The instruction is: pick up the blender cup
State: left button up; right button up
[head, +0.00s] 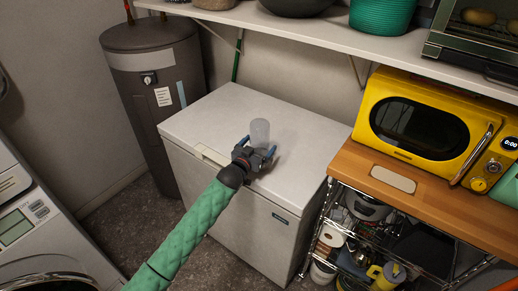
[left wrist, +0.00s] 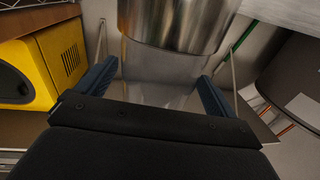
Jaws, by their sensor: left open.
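The blender cup (head: 259,131) is a clear, pale upright cup on the white lid of a chest freezer (head: 306,132). In the left wrist view the blender cup (left wrist: 165,68) shows a shiny metallic band with a clear part, close in front of the gripper. My left gripper (head: 257,147) is open, low over the lid at the near side of the cup. In the left wrist view its two blue fingers (left wrist: 157,85) stand apart on either side of the cup's clear part. I cannot tell whether either finger touches it. My right gripper is not in view.
A grey water heater (head: 140,75) stands at the left of the freezer. A yellow microwave (head: 425,125) sits on a wooden counter (head: 350,160) at the right. A white shelf (head: 300,32) runs above the back. A washer (head: 40,225) is at the lower left.

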pick_arm(q)
jog(key=shift+w+d+f, duration=0.1)
jog(key=shift+w+d, duration=0.2)
jog(key=shift+d, duration=0.05)
jog(key=shift+a, duration=0.1)
jog(key=c, duration=1.2)
jog(key=shift+c, duration=0.2)
jog(key=shift+r, duration=0.2)
